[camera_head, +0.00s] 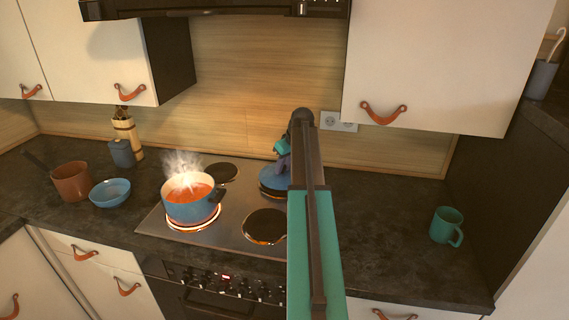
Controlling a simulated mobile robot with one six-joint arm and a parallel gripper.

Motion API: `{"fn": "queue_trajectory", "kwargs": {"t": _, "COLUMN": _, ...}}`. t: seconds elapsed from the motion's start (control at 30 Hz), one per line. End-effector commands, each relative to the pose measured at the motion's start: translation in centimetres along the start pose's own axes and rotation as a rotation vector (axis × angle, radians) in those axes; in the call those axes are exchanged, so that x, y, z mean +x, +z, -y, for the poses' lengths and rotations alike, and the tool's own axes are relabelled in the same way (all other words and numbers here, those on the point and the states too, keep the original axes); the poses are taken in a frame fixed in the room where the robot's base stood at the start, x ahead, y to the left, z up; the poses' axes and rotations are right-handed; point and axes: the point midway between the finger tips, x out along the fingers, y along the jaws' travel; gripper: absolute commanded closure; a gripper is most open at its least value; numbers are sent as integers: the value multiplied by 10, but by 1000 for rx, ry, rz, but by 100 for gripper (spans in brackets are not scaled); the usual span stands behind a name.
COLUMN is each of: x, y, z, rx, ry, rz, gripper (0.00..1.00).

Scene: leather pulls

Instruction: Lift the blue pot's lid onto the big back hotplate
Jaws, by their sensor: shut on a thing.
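The blue pot (188,212) stands uncovered on the glowing front left hotplate (194,225), with orange-red food inside and steam rising. Its blue lid (270,184) is at the back right of the hob, level, over the big back hotplate, which it mostly hides. I cannot tell whether the lid touches the plate or hangs just above it. My gripper (281,166) is shut on the lid from above; its fingertips are small and dark here. My teal and dark arm hides the lid's right side.
The small back left hotplate (222,172) and the front right hotplate (265,226) are bare. A blue bowl (110,192) and a brown pan (72,182) stand left of the hob. A teal mug (446,226) stands at the right; the worktop between is clear. Cupboards and a hood hang above.

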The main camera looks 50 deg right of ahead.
Motion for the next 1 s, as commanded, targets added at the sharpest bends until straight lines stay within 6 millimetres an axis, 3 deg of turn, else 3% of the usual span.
{"fn": "queue_trajectory", "kwargs": {"t": 0.5, "x": 7, "y": 2, "z": 1, "rx": -1, "ry": 0, "rz": -1, "gripper": 100}}
{"fn": "queue_trajectory", "kwargs": {"t": 0.53, "x": 7, "y": 2, "z": 1, "rx": -1, "ry": 0, "rz": -1, "gripper": 70}}
{"fn": "queue_trajectory", "kwargs": {"t": 0.63, "x": 7, "y": 2, "z": 1, "rx": -1, "ry": 0, "rz": -1, "gripper": 54}}
{"fn": "queue_trajectory", "kwargs": {"t": 1.0, "x": 6, "y": 2, "z": 1, "rx": -2, "ry": -1, "rz": 0, "gripper": 52}}
